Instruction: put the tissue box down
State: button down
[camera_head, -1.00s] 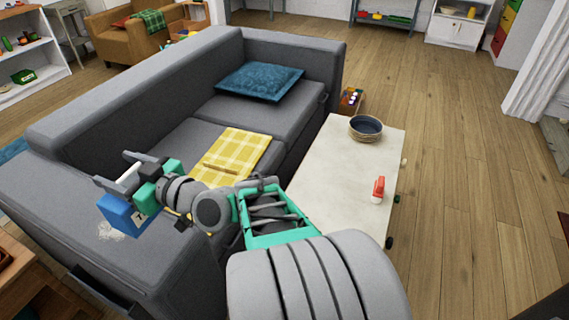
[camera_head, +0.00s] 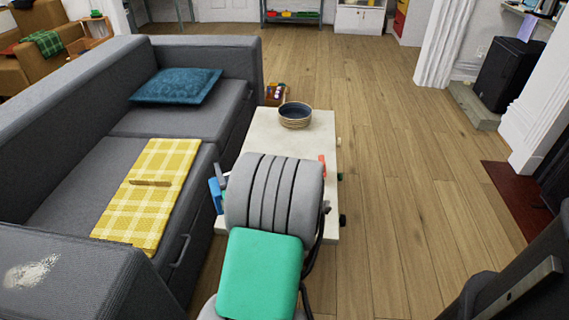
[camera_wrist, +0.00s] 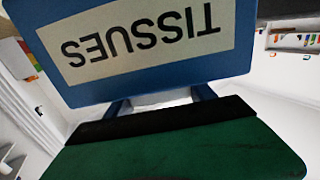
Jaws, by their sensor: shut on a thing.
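The tissue box (camera_wrist: 245,50) is blue with a pale label reading TISSUES, which appears upside down in the wrist view. My gripper (camera_wrist: 160,101) is shut on it; the two fingers reach to the box's edge. In the head view only a blue part of the box (camera_head: 215,194) shows, left of my arm, by the left edge of the low white table (camera_head: 262,138). My arm hides the rest of the box and the gripper there. I cannot tell the box's height above the table.
A dark-lined round bowl (camera_head: 295,115) stands at the table's far end. A red object (camera_head: 322,167) is near its right edge, partly hidden. The grey sofa (camera_head: 75,185) with a yellow checked cloth (camera_head: 155,190) and blue cushion (camera_head: 177,85) is left. Open wooden floor lies right.

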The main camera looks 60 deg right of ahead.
jog(key=s+d+f+h, duration=0.1)
jog(key=s+d+f, duration=0.1)
jog(key=s+d+f+m+g+h, duration=0.1)
jog(key=s+f, duration=0.1)
jog(key=shift+d+f+m+g+b, duration=0.15)
jog(key=shift+d+m+g+b, duration=0.15)
jog(key=shift+d+b, duration=0.1)
jog(key=w+d+f+b, duration=0.3)
jog(key=w+d+f, duration=0.5)
jog(key=f, duration=0.5)
jog(key=d, duration=0.2)
jog(key=shift+w+d, duration=0.25)
jog(key=shift+d, duration=0.05)
jog(key=shift+c, duration=1.6)
grip_release()
jog(key=b+v, duration=0.1)
jog(key=v, duration=1.1)
jog(key=shift+r, duration=0.25)
